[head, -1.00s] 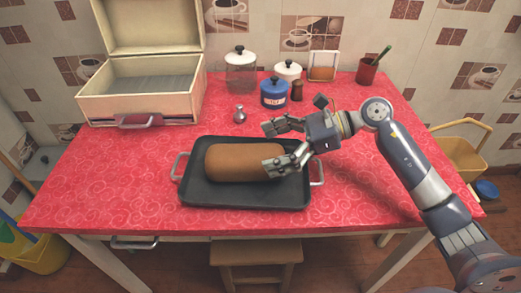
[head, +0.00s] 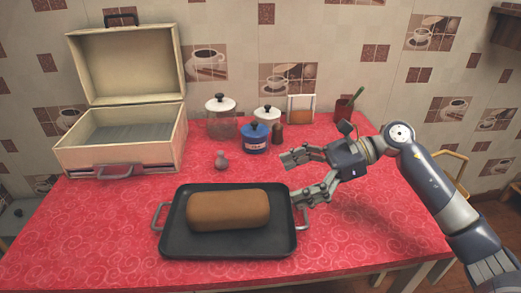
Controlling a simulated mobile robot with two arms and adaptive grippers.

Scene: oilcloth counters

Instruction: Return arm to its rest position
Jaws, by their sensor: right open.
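My right arm (head: 432,187) reaches in from the right over the table. My right gripper (head: 302,178) is open and empty, its two fingers pointing left. It is above the right end of a dark tray (head: 180,240), near the tray's right handle. A brown loaf (head: 228,209) lies on the tray, apart from the fingers. My left gripper is not in view.
An open cream bread box (head: 120,155) stands at the back left. A glass jar (head: 221,125), a blue canister (head: 254,140), a white-lidded pot (head: 267,115) and a red cup (head: 343,110) stand at the back. The red tabletop (head: 90,225) is clear left of the tray.

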